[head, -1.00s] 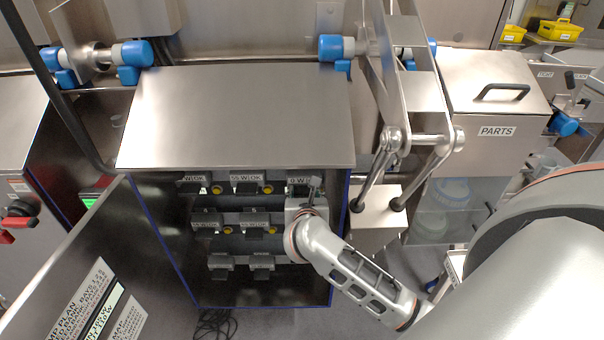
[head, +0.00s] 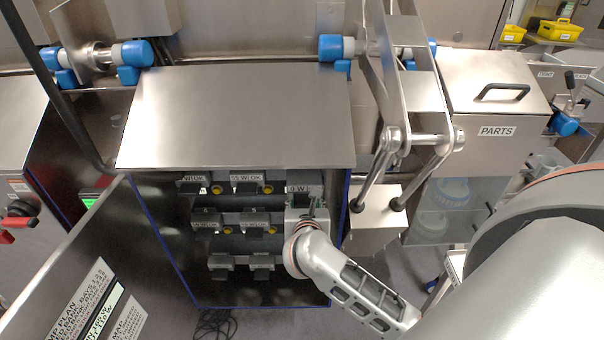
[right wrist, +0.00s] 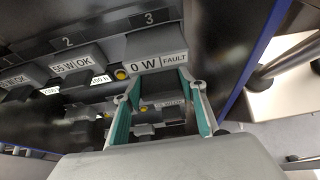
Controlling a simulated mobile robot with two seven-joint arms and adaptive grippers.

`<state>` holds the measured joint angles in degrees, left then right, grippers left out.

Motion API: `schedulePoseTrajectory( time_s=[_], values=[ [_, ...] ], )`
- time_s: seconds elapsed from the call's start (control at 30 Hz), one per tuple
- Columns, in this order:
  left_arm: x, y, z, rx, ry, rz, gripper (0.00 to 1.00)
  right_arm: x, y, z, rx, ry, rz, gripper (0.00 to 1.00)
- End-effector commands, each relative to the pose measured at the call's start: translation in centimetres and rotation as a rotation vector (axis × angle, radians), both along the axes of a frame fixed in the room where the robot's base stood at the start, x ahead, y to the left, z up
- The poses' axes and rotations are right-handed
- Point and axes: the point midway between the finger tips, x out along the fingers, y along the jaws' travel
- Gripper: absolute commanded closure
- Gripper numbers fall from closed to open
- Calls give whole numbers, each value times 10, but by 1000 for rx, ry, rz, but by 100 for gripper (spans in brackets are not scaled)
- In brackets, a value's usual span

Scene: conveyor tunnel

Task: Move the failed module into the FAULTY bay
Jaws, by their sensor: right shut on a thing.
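The failed module (head: 298,189) shows "0 W" in the head view, at the right end of the rack's top row. In the right wrist view its label (right wrist: 157,63) reads "0 W FAULT", under the number 3. My right gripper (head: 305,207) is at its front. In the right wrist view the gripper's two green-padded fingers (right wrist: 160,108) stand on either side of the module's dark handle part, shut on it. The module sticks out a little from its slot. My left gripper is not in view. I cannot make out a bay marked FAULTY.
Neighbouring modules marked "OK" (head: 246,187) sit in the same row, with more rows below. A steel lid (head: 240,115) overhangs the rack. A steel panel with a printed plan (head: 85,300) stands at left. A PARTS box (head: 490,100) is at right.

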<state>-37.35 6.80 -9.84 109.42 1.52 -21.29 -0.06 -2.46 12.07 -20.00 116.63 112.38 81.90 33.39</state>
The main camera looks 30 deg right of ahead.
Motion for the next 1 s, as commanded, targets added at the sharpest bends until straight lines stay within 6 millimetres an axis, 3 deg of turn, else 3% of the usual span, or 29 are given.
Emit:
schedulePoseTrajectory(
  time_s=[0.53,1.0],
  values=[
    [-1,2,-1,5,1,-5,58,-40,25,1,-1,-2,0,97],
    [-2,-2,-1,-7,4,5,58,-44,27,2,-2,-3,0,97]
  ],
)
